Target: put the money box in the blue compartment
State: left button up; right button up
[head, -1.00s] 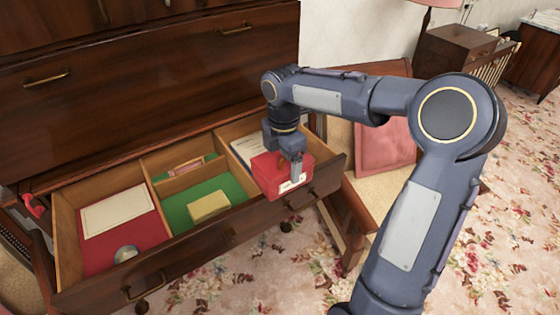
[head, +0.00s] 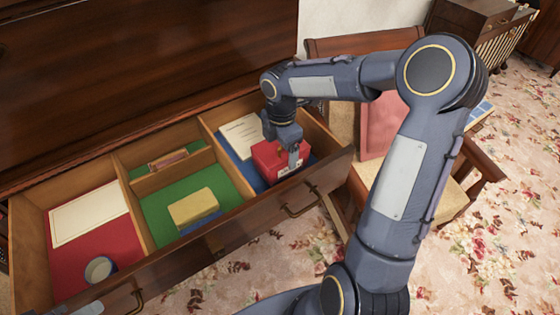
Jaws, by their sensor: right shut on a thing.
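The money box (head: 275,158) is a red box with a pale label on its front. My right gripper (head: 293,157) is shut on it from above. The box is at the blue compartment (head: 253,180), the right-hand section of the open drawer, with blue lining showing beside it. It appears within the compartment walls, near the front board. Whether its underside touches the lining is hidden. The gripper partly covers the box.
The green middle compartment (head: 152,202) holds a yellow block (head: 194,207) and a small item behind a divider. The red left compartment (head: 62,262) holds a pale sheet (head: 90,213) and a round object (head: 100,270). A white paper (head: 243,135) lies behind the money box. A chair (head: 345,125) stands right of the drawer.

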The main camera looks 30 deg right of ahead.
jog(key=shift+f, duration=2.45)
jog(key=shift+f, duration=0.1)
jog(key=o, duration=1.1)
